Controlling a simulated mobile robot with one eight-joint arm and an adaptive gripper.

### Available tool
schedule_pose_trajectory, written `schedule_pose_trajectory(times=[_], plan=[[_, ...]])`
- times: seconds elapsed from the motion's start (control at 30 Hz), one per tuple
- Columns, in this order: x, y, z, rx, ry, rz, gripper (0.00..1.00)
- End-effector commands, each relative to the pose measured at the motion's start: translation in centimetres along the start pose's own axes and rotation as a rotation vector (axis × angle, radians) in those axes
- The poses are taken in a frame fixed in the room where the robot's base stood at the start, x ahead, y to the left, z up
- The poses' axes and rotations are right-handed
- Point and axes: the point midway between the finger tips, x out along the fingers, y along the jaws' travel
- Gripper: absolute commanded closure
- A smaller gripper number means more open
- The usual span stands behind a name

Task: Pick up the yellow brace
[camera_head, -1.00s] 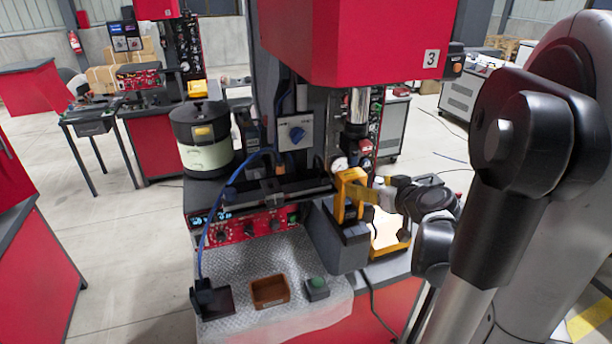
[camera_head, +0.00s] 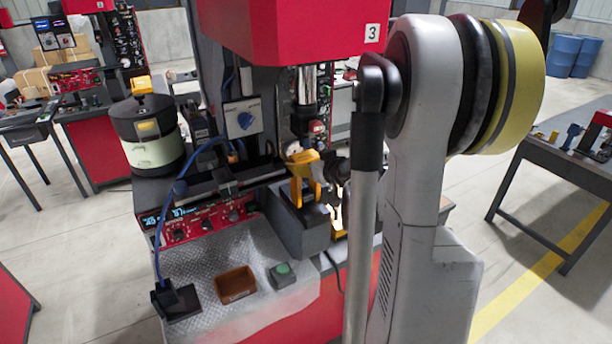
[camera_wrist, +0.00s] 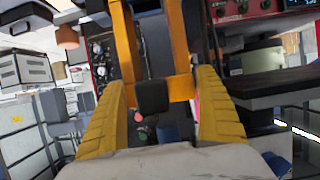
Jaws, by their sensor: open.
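The yellow brace (camera_head: 303,176) is an orange-yellow frame standing upright on a dark grey block at the right of the machine's bed. In the wrist view the brace (camera_wrist: 181,87) shows two legs joined by a crossbar, with a black block at the crossbar. My gripper (camera_wrist: 160,88) is open, its two yellow ribbed fingers to either side of the brace's lower part. I cannot tell whether either finger touches it. In the head view my gripper is right beside the brace, partly hidden by my own arm.
The red machine head (camera_head: 290,30) overhangs the brace area. A brown tray (camera_head: 236,284) and a green button box (camera_head: 282,274) sit on the metal front plate. A lidded pot (camera_head: 147,135) stands at left. A dark table (camera_head: 560,165) stands at far right.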

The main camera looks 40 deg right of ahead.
Motion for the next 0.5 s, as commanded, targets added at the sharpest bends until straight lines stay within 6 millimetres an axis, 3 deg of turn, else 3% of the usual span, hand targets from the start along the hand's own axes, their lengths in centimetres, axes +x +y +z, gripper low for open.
schedule_pose_trajectory(times=[0.03,0.07,0.2,0.5], plan=[[-0.01,0.00,-0.01,0.000,0.000,0.000,0.17],[-0.02,0.00,-0.01,0.000,0.000,0.000,0.26],[-0.03,0.01,-0.02,0.000,0.000,0.000,0.68],[-0.08,0.01,-0.14,0.001,0.001,0.000,0.71]])
